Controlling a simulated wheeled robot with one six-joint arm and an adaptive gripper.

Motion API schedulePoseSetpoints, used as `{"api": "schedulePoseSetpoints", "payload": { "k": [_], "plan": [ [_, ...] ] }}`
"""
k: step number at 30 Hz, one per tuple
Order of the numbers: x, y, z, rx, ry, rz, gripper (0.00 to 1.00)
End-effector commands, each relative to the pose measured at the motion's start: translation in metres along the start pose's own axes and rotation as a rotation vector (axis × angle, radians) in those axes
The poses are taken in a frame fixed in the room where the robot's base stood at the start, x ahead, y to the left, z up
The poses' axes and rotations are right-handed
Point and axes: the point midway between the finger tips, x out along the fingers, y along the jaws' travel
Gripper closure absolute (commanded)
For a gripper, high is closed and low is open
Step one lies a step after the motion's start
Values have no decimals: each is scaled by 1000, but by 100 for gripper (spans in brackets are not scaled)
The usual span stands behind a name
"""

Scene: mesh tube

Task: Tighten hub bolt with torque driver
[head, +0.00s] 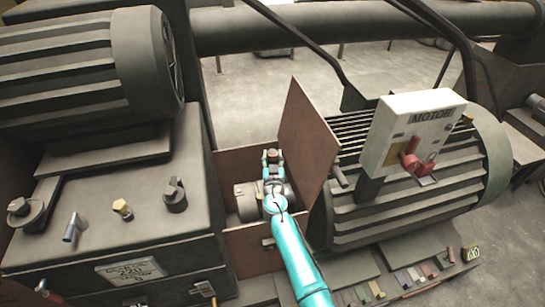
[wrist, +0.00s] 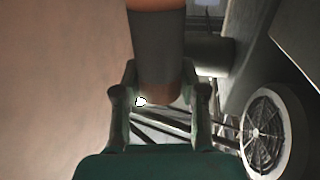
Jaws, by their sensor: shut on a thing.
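My gripper (head: 272,158) is over the open coupling space between the gearbox and the motor. It is shut on the torque driver (head: 273,153), which shows in the head view only as a small dark and orange end. In the wrist view the driver (wrist: 159,48) is a thick dark cylinder with orange-brown parts, between the two fingers of my gripper (wrist: 160,75). A grey round hub (head: 246,201) shows left of and below my gripper in the head view. I cannot make out the hub bolt or whether the driver touches it.
A brown guard panel (head: 308,130) stands raised just right of my gripper. The ribbed motor (head: 420,200) with its white switch box (head: 418,125) and red handle (head: 410,162) is to the right. The gearbox (head: 130,225) with knobs is left. A round grille (wrist: 268,132) shows in the wrist view.

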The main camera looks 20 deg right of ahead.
Motion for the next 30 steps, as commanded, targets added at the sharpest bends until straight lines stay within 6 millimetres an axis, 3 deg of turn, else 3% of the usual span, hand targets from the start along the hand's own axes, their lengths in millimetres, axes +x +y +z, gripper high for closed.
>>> {"api": "schedulePoseSetpoints", "payload": {
  "k": [23, 30],
  "plan": [
    [-1, 0, 3, 0, -3, 0, 100],
    [0, 0, -6, 1, -2, 2, 100]
  ]
}}
